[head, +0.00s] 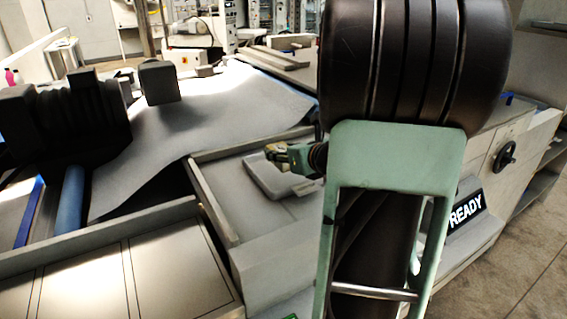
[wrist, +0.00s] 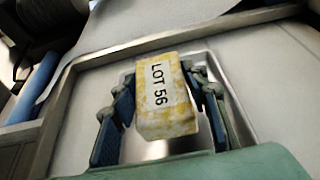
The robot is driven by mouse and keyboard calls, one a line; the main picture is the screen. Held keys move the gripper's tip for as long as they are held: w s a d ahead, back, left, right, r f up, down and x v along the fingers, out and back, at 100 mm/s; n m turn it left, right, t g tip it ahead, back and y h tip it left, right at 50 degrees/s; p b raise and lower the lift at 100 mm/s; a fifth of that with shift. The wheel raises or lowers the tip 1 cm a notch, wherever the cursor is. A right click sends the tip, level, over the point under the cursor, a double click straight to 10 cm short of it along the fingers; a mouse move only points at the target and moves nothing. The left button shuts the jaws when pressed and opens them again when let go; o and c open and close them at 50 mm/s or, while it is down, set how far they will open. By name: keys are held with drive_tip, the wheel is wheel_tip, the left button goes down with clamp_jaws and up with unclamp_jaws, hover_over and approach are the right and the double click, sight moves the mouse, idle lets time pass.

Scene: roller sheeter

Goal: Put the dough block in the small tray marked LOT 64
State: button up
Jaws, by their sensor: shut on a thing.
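A yellow, mottled block (wrist: 166,112) with a white label reading LOT 56 fills the middle of the wrist view. My gripper (wrist: 165,95) has its blue fingers on both sides of the block and is shut on it. In the head view my gripper (head: 292,158) is held over a small grey tray (head: 262,182), partly hidden by my arm. The wrist view also shows a pale tray surface (wrist: 92,85) under the block; the gap between them is unclear. No LOT 64 mark can be read in either view.
The grey tray lies in a walled, light grey bay (head: 215,205). A pale sheet (head: 200,110) slopes down at the left beside dark rollers (head: 85,115). A blue roller (head: 73,198) stands at the left. A READY sign (head: 466,212) and handwheel (head: 505,156) are at the right.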

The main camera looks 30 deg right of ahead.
drive_tip(key=f, duration=0.1)
drive_tip(key=f+b, duration=0.1)
drive_tip(key=b, duration=0.1)
drive_tip(key=shift+w+d+f, duration=0.2)
drive_tip(key=shift+w+f, duration=0.05)
drive_tip(key=shift+f, duration=0.15)
drive_tip(key=shift+f+b, duration=0.3)
drive_tip(key=shift+f, duration=0.05)
drive_tip(key=shift+f, duration=0.1)
drive_tip(key=o, duration=1.3)
drive_tip(key=shift+s, duration=0.1)
drive_tip(key=shift+o, duration=0.2)
drive_tip(key=shift+r, duration=0.2)
drive_tip(key=p+v, duration=0.4)
drive_tip(key=v, duration=0.6)
drive_tip(key=shift+s+r, duration=0.2)
drive_tip(key=shift+s, duration=0.15)
drive_tip(key=shift+s+a+p, duration=0.1)
drive_tip(key=shift+s+p, duration=0.2)
drive_tip(key=shift+s, duration=0.3)
